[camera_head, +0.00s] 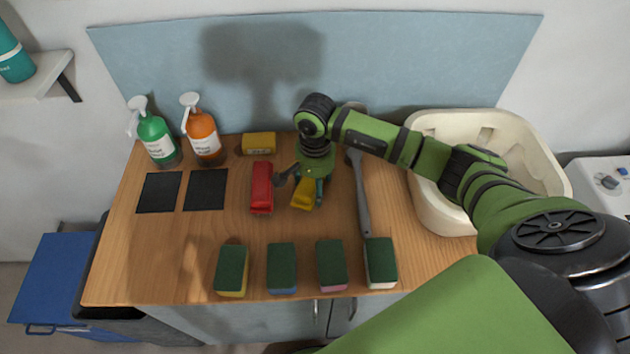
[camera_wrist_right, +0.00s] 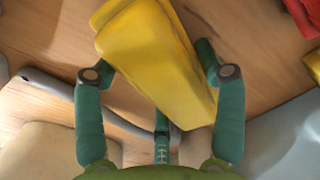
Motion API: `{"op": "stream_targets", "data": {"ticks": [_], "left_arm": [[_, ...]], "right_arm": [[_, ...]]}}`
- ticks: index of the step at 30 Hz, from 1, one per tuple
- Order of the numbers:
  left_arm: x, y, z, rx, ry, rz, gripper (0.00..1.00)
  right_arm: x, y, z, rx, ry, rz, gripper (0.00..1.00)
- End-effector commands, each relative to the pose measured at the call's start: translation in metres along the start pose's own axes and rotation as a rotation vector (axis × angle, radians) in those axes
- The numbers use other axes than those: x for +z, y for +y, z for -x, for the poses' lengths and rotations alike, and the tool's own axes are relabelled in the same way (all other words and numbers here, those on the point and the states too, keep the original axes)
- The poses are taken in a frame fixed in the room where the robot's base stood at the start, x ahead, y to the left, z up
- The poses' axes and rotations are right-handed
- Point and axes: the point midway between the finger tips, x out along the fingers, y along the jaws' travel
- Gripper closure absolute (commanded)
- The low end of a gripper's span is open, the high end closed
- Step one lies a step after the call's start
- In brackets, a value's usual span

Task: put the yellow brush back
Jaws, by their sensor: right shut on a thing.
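The yellow brush (camera_head: 303,196) is on or just above the wooden counter, right of a red brush (camera_head: 262,188). My right gripper (camera_head: 308,181) reaches down over it and is shut on it. The gripper hides part of the brush in the head view. I cannot tell whether the brush touches the counter. The red brush also shows at the top right corner of the wrist view (camera_wrist_right: 302,14). My left gripper is not in view.
Several sponges (camera_head: 281,268) line the front edge. Two dark squares (camera_head: 158,192) and two pump bottles (camera_head: 205,138) are at left.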

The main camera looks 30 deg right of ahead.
Motion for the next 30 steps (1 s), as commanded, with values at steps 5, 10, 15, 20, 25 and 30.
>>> {"op": "stream_targets", "data": {"ticks": [5,10,15,20,25,30], "left_arm": [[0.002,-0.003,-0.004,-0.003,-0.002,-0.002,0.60],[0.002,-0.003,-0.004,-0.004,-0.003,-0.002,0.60],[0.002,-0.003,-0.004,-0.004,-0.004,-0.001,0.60],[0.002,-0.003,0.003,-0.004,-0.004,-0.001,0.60],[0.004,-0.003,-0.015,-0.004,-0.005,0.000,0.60],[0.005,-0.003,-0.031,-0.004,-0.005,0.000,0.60]], "right_arm": [[0.000,0.000,-0.003,0.000,0.001,-0.001,0.17],[0.000,0.000,-0.002,0.000,0.000,0.000,0.06],[0.000,0.000,-0.002,0.000,0.000,0.000,0.06],[0.000,0.000,0.003,0.000,0.000,0.000,0.06],[-0.002,-0.001,0.025,-0.005,0.007,0.002,0.06],[-0.002,-0.001,0.063,-0.005,0.006,0.001,0.06]]}}
